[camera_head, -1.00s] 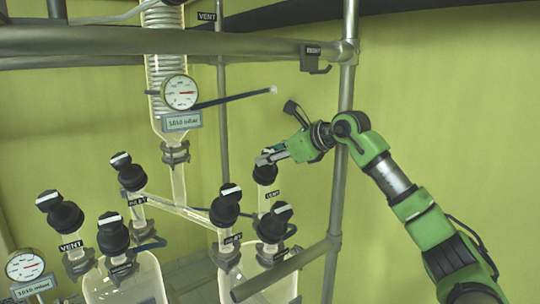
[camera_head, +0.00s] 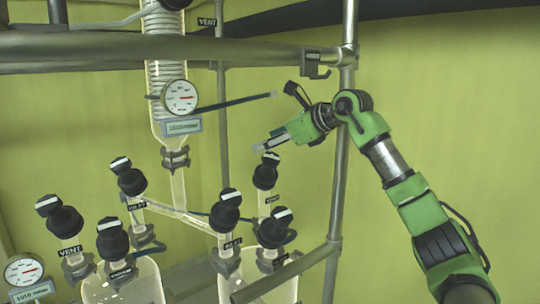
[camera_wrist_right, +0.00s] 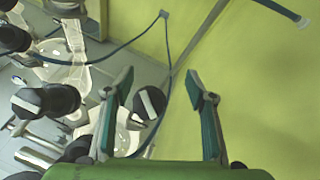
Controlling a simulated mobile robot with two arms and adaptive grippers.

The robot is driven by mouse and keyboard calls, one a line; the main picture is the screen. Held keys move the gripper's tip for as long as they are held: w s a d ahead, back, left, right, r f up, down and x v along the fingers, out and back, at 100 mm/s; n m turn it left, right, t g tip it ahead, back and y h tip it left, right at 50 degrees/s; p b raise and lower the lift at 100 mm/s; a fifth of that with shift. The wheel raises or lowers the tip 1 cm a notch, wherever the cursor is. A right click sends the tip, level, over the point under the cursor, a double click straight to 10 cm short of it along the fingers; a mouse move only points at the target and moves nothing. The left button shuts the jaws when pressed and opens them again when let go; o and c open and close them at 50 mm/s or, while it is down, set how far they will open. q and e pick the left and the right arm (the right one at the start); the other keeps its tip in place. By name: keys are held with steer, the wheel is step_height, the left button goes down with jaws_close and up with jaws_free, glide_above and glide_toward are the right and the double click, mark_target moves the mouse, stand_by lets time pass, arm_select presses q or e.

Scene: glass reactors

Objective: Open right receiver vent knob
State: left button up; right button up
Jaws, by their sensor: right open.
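The right receiver vent knob (camera_head: 265,175) is black with a white-striped handle. It tops a glass neck with a VENT label (camera_head: 272,197) on the right receiver (camera_head: 270,288). My right gripper (camera_head: 262,147) is just above the knob in the head view, with a small gap to it. In the right wrist view my right gripper (camera_wrist_right: 160,84) is open, its two fingers wide apart with nothing held. A black knob with a pale stripe (camera_wrist_right: 149,104) shows between the fingers, nearer the left one; it appears to be the vent knob. My left gripper is not in view.
Other black knobs (camera_head: 226,208) (camera_head: 113,237) crowd the left and front. A metal rail (camera_head: 180,44) crosses above, and an upright post (camera_head: 342,160) stands beside my right arm. A dark hose (camera_head: 235,101) ends near the gripper. The wall side at right is free.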

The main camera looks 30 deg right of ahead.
mark_target(270, 154)
steer(key=shift+r, duration=2.35)
